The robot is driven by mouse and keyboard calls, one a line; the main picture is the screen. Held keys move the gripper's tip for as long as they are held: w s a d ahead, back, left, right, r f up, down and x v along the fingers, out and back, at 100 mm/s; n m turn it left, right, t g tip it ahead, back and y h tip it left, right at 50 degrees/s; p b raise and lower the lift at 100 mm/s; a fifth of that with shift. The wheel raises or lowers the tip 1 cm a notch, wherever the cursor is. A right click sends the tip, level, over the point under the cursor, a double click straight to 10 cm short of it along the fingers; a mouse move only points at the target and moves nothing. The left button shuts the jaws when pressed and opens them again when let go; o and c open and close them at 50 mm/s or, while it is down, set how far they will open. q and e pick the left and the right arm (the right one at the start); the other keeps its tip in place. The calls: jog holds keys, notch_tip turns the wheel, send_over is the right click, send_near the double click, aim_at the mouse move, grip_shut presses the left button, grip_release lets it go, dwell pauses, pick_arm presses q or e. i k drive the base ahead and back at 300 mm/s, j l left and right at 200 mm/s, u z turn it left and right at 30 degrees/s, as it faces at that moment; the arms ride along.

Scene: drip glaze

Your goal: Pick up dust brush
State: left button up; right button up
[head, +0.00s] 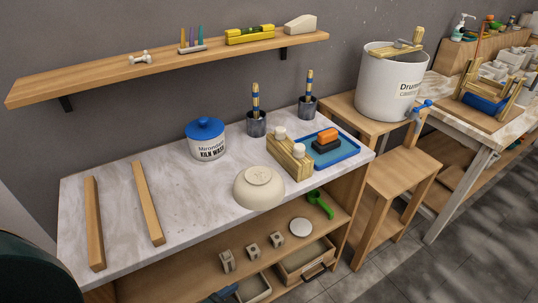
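No thing in the head view is plainly marked as the dust brush. Two dark cups stand at the back of the marble worktop. The left cup (257,125) and the right cup (308,107) each hold upright tools. A blue-and-tan handle (255,96) sticks up from the left cup, and a similar handle (309,80) from the right one. The tool heads are hidden in the cups, so I cannot tell if either is the dust brush. Neither of my grippers is in view.
On the worktop (200,190) are two wooden bars, a blue-lidded kiln wash jar (208,140), an upturned bowl (259,187), a wooden block (289,157) and a blue tray (351,149). A wall shelf (110,75) hangs above. A white drum (385,90) stands right.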

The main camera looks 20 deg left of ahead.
aim_at(309, 80)
jog(key=i+l+u, duration=0.1)
jog(key=i+l, duration=0.15)
jog(key=l, duration=0.15)
jog(key=i+l+u, duration=0.15)
jog(key=i+l, duration=0.15)
jog(key=i+l+u, duration=0.1)
jog(key=l, duration=0.45)
jog(key=i, duration=0.1)
